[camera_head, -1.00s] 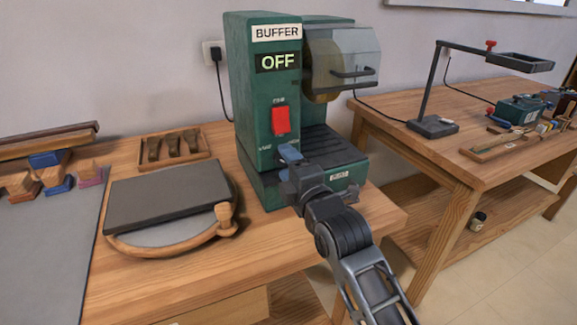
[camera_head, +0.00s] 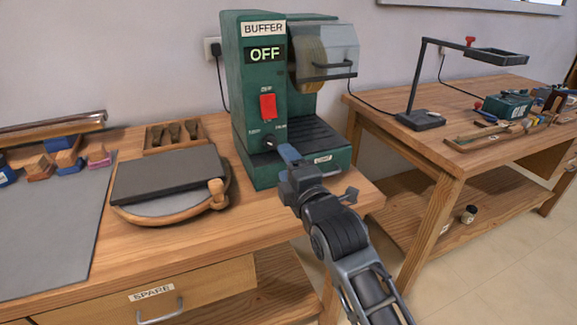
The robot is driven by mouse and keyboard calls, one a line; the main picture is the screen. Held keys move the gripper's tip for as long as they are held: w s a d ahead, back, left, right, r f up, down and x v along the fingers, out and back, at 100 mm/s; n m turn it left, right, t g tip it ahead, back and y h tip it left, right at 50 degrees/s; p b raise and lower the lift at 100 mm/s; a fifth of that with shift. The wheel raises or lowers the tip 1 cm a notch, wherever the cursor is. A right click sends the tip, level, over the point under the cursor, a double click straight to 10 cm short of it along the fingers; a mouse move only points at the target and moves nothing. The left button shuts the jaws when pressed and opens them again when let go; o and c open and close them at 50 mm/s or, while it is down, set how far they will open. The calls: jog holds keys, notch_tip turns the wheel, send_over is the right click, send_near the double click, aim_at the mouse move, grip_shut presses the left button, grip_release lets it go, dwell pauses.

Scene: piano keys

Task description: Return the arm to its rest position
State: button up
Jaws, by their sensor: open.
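My gripper (camera_head: 290,153) is in front of the lower part of the green buffer machine (camera_head: 241,110), with my dark arm reaching up from the bottom right. Its blue-grey fingertip stands beside a dark knob on the machine's front. The gripper looks empty, and whether it touches the machine cannot be told. The buffer's display (camera_head: 265,54) reads OFF, and its red switch (camera_head: 268,106) is above and left of the gripper.
A wooden bench (camera_head: 225,226) carries a dark slab (camera_head: 168,175) on a round wooden-rimmed base, a tool tray (camera_head: 174,135) and a grey mat (camera_head: 50,230). A drawer labelled SPARE (camera_head: 210,283) is below. A second bench (camera_head: 440,150) with a lamp (camera_head: 418,80) stands right.

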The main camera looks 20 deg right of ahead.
jog(key=s+f+m+g+p, duration=0.1)
jog(key=s+f+m, duration=0.4)
jog(key=s, duration=0.9)
jog(key=s+f+m+g, duration=0.1)
jog(key=s+f+m, duration=0.4)
jog(key=s, duration=0.8)
jog(key=s+r+m, duration=0.3)
jog(key=s+m, duration=0.1)
jog(key=s, duration=0.7)
jog(key=s+d+r+m+g+p, duration=0.1)
jog(key=s+r+m, duration=0.3)
jog(key=s, duration=0.8)
jog(key=shift+s+r, duration=0.2)
jog(key=shift+r, duration=0.05)
jog(key=shift+c, duration=0.2)
